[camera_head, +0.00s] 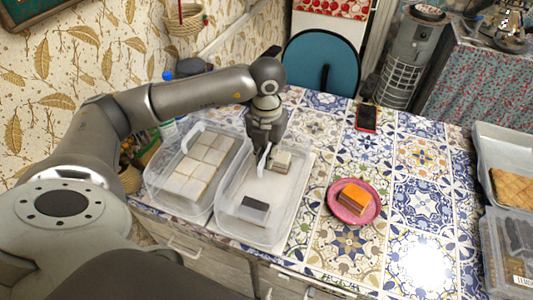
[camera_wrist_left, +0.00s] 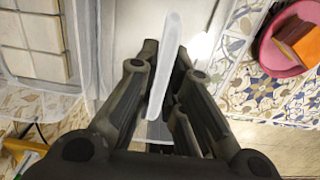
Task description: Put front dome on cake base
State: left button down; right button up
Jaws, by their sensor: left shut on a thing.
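The front dome (camera_head: 240,216) is a clear box-shaped cover with a pale upright handle. My left gripper (camera_head: 265,150) reaches down onto it from above and is shut on that handle, which also shows between the fingers (camera_wrist_left: 172,85) in the left wrist view. The white cake base (camera_head: 308,160) shows beneath the dome and at its edges. A dark slice (camera_head: 254,207) and a pale slice (camera_head: 281,161) show within the dome's outline. I cannot tell whether the dome touches the base or hangs just above it. My right gripper is not in view.
A second clear dome (camera_head: 150,180) with pale cake squares stands close on the left. A pink plate (camera_head: 338,212) with orange cake lies to the right. A phone (camera_head: 366,118) lies farther back. Clear containers (camera_head: 510,140) stand at the right edge. The tiled counter's middle right is free.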

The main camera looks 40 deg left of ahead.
pick_arm(q)
jog(key=c, duration=1.5)
grip_release()
jog(key=shift+o, duration=0.2)
notch_tip(320, 180, up, 12)
